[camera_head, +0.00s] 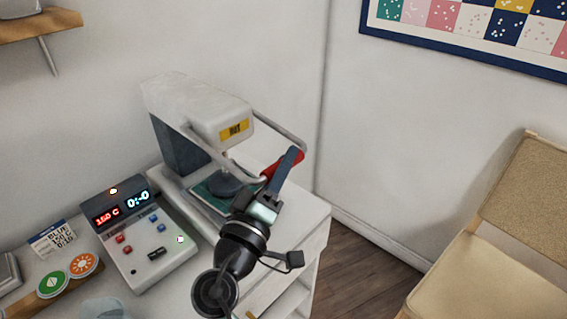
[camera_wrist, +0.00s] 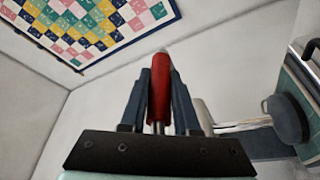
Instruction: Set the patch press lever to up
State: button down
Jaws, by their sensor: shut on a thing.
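The patch press (camera_head: 195,110) stands on the white cabinet, with a pale upper body and a dark round pad (camera_head: 228,183) over a green base plate (camera_head: 212,197). Its lever is a metal bar with a red grip (camera_head: 284,165) at the front right. My gripper (camera_head: 290,160) is at the red grip. In the wrist view the two dark fingers are on either side of the red grip (camera_wrist: 159,85), shut on it. The pad also shows at the right of the wrist view (camera_wrist: 287,118). The fingers hide part of the grip in the head view.
A control box (camera_head: 140,232) with red and blue displays and buttons stands left of the press. A card (camera_head: 52,240) and a wooden holder with round patches (camera_head: 68,275) lie further left. A chair (camera_head: 495,240) stands at the right, with open floor (camera_head: 365,270) between it and the cabinet.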

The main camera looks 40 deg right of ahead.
jog(key=shift+r, duration=0.1)
dwell(0.3)
jog(key=r+p, duration=0.1)
jog(key=p, duration=0.1)
jog(key=shift+r+n+y+p, duration=0.3)
jog(key=shift+n+p, duration=0.1)
jog(key=w+r+n+g+y+p, duration=0.1)
jog(key=w+r+n+p, duration=0.3)
jog(key=p, duration=1.1)
jog(key=w+r+n+g+y+p, duration=0.1)
jog(key=w+r+n+y+p, duration=0.2)
jog(key=r+p, duration=1)
jog(key=shift+w+a+r+n+p, duration=0.35)
jog(key=shift+w+n+p, duration=0.8)
jog(key=shift+n, duration=1.45)
jog(key=shift+w+a, duration=0.1)
jog(key=c, duration=0.7)
grip_release()
jog(key=shift+w+f, duration=0.1)
jog(key=shift+o, duration=0.2)
